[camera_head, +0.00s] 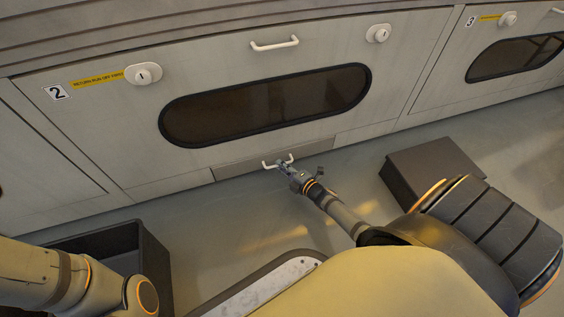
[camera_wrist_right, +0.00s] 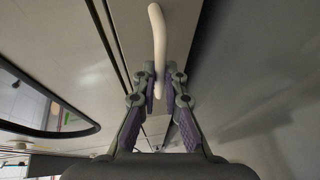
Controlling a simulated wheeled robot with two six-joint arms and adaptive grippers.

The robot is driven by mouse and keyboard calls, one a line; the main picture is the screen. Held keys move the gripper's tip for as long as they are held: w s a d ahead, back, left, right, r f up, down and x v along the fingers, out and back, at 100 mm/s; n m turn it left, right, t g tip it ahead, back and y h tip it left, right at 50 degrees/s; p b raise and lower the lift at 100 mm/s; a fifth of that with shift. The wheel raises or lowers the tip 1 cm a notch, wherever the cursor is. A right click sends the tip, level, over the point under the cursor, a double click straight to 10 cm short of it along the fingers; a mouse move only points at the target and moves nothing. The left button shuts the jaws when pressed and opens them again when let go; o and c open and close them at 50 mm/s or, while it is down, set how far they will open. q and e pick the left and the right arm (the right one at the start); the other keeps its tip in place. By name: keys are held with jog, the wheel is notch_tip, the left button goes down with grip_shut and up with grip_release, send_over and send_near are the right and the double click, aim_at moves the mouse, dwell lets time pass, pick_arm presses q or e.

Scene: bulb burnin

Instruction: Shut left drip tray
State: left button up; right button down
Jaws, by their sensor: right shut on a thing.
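The drip tray (camera_head: 238,168) is a low grey front panel beneath the oven-like door marked 2. It has a white bar handle (camera_head: 268,164). My right gripper (camera_head: 284,167) reaches to that handle. In the right wrist view the fingers (camera_wrist_right: 161,85) are shut on the white handle (camera_wrist_right: 157,40), one on each side. The tray front looks close to the wall face; I cannot tell whether a small gap is left. My left arm shows at the lower left, but its gripper is out of view.
The door with a dark oval window (camera_head: 265,105) has a handle (camera_head: 274,44) and knobs (camera_head: 143,74) above the tray. A dark box (camera_head: 430,172) stands on the floor at right, a dark open bin (camera_head: 150,262) at lower left. Floor before the tray is mostly clear.

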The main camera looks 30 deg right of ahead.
jog(key=shift+w+d, duration=0.15)
jog(key=shift+w, duration=0.05)
jog(key=c, duration=1.4)
grip_release()
jog(key=shift+s, duration=0.15)
jog(key=v, duration=1.1)
jog(key=shift+s+r, duration=0.1)
jog(key=shift+s, duration=0.25)
jog(key=shift+r, duration=0.1)
